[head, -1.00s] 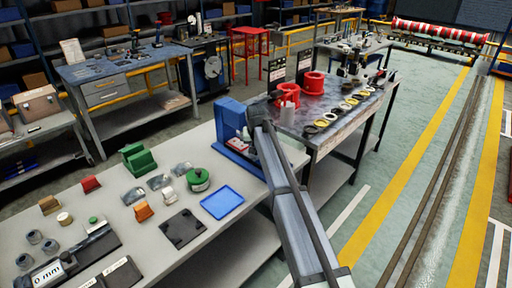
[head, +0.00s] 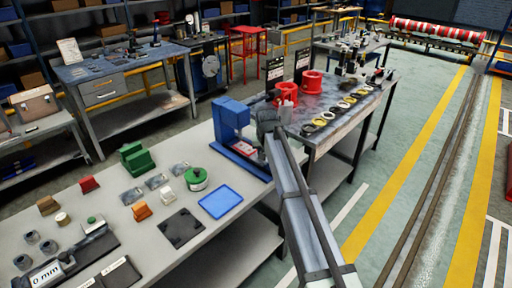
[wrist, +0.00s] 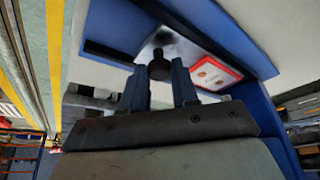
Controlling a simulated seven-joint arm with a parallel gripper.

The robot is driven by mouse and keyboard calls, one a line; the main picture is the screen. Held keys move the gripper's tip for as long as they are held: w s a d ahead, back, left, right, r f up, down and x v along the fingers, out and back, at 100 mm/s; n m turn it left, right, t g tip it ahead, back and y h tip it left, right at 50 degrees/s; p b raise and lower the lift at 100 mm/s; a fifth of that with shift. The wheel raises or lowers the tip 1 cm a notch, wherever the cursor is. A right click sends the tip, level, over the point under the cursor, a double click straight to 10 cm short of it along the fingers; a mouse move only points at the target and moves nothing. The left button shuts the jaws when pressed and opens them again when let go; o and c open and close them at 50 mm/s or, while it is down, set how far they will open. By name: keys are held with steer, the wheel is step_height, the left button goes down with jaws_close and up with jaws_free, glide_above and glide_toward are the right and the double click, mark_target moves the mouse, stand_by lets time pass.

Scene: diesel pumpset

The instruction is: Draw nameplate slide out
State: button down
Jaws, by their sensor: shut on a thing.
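The blue nameplate press (head: 232,122) stands at the far end of the pale bench in the head view. Its blue frame (wrist: 245,38) also fills the upper right of the wrist view. A pale metal slide (wrist: 180,50) lies in it, carrying a red-bordered white nameplate (wrist: 214,74). The nameplate shows small in the head view (head: 243,150). My gripper (wrist: 158,74) is shut on the slide's dark round knob (wrist: 158,64), with one finger on each side. In the head view my wrist hides the fingers and the knob.
A blue tray (head: 220,202), a dark plate (head: 180,228) and a green-topped round part (head: 197,179) lie on the bench (head: 225,235) near the press. A dark-topped table (head: 335,130) with red parts stands close behind my arm. The floor to the right is clear.

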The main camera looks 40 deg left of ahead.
steer(key=d, duration=0.6)
steer(key=shift+d+f, duration=0.1)
steer(key=c, duration=0.9)
jaws_free()
steer(key=shift+o, duration=0.2)
steer(key=v, duration=1.4)
